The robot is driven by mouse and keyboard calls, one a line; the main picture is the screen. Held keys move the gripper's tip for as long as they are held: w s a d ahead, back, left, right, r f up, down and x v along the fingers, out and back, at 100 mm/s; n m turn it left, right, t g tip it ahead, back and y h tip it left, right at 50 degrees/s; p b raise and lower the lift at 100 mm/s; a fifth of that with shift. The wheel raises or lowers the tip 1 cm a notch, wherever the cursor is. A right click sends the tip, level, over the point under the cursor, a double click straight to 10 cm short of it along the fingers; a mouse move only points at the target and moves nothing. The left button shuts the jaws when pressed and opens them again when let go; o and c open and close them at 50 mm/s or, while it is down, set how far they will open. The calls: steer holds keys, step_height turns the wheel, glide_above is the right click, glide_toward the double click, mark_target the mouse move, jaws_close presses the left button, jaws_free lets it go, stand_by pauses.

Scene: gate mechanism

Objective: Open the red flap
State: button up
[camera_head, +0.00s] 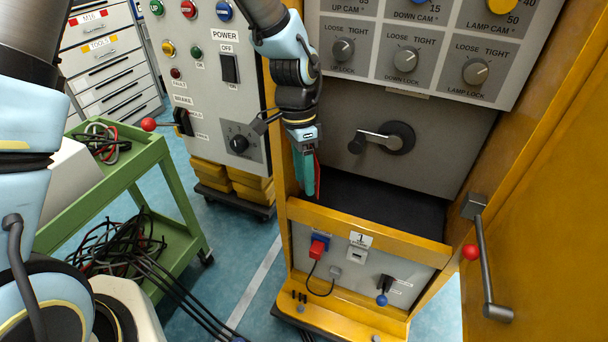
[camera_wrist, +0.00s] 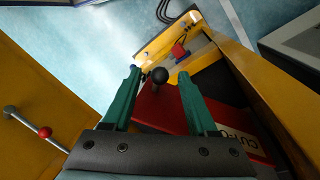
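The red flap (camera_wrist: 160,112) lies below and between my fingers in the wrist view, with a black ball knob (camera_wrist: 159,75) standing on it. A white label starting "CUT-O" (camera_wrist: 240,146) is at its right. In the head view only a thin red strip of the flap (camera_head: 318,178) shows beside my fingers. My gripper (camera_wrist: 158,72) is open, its two teal fingers spread on either side of the knob. Whether they touch it I cannot tell. In the head view my gripper (camera_head: 308,196) points down at the left of the yellow cabinet's opening.
The yellow cabinet frame (camera_head: 370,232) surrounds a dark recess (camera_head: 385,205). A black crank (camera_head: 385,138) sits above it. A lever with a red ball (camera_head: 471,252) is on the yellow panel at right. A green cart (camera_head: 150,160) with cables stands left.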

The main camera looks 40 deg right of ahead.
steer(key=shift+r, duration=0.1)
step_height(320, 180, up, 7)
steer(key=w+b, duration=0.1)
steer(key=shift+w+d, duration=0.2)
steer(key=shift+r, duration=0.1)
